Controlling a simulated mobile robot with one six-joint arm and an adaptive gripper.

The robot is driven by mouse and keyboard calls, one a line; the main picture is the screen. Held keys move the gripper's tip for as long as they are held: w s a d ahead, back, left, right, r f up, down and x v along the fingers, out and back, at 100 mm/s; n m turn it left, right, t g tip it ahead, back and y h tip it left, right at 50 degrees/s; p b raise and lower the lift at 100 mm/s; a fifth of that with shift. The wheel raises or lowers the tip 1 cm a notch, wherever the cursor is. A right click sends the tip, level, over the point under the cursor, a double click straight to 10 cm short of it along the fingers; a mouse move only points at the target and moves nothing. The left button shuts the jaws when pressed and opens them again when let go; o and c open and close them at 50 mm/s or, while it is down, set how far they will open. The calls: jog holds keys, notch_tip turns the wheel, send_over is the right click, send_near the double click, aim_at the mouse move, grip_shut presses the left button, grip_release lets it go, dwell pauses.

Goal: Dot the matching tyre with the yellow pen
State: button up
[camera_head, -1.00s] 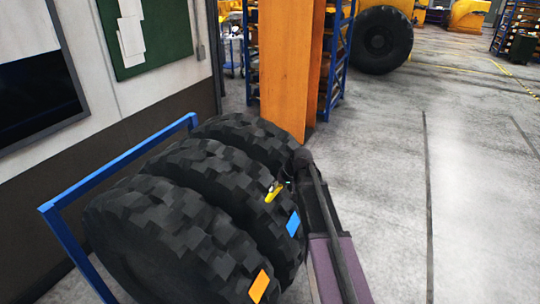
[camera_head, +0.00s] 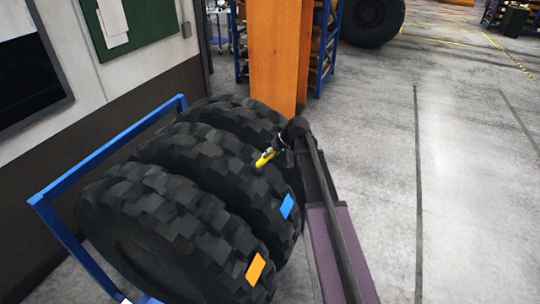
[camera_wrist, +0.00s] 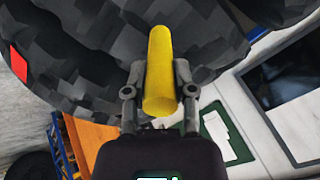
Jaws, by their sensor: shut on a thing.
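Three black tyres stand in a row: a front tyre (camera_head: 165,215) with an orange tag (camera_head: 255,269), a middle tyre (camera_head: 215,165) with a blue tag (camera_head: 286,206), and a far tyre (camera_head: 235,117). A red tag (camera_wrist: 18,64) shows on a tyre at the left of the wrist view; in the head view it is out of sight. My gripper (camera_head: 277,149) is shut on the yellow pen (camera_head: 264,158). The pen (camera_wrist: 159,65) points away from the wrist towards the dark treads. In the head view it overlaps the middle tyre; whether it touches is unclear.
A blue rack frame (camera_head: 108,154) runs along the wall side of the tyres. An orange column (camera_head: 275,60) stands close behind the far tyre. The grey floor (camera_head: 460,200) at right is clear. A large tyre (camera_head: 372,18) stands in the background.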

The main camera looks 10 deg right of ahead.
aim_at(261, 163)
jog(key=shift+b+x, duration=2.05)
jog(key=shift+x, duration=0.55)
jog(key=shift+b+x, duration=0.65)
jog(key=shift+x, duration=0.15)
dwell(1.3)
jog(key=shift+r, duration=0.1)
jog(key=shift+p+v, duration=2.5)
jog(key=shift+v, duration=0.45)
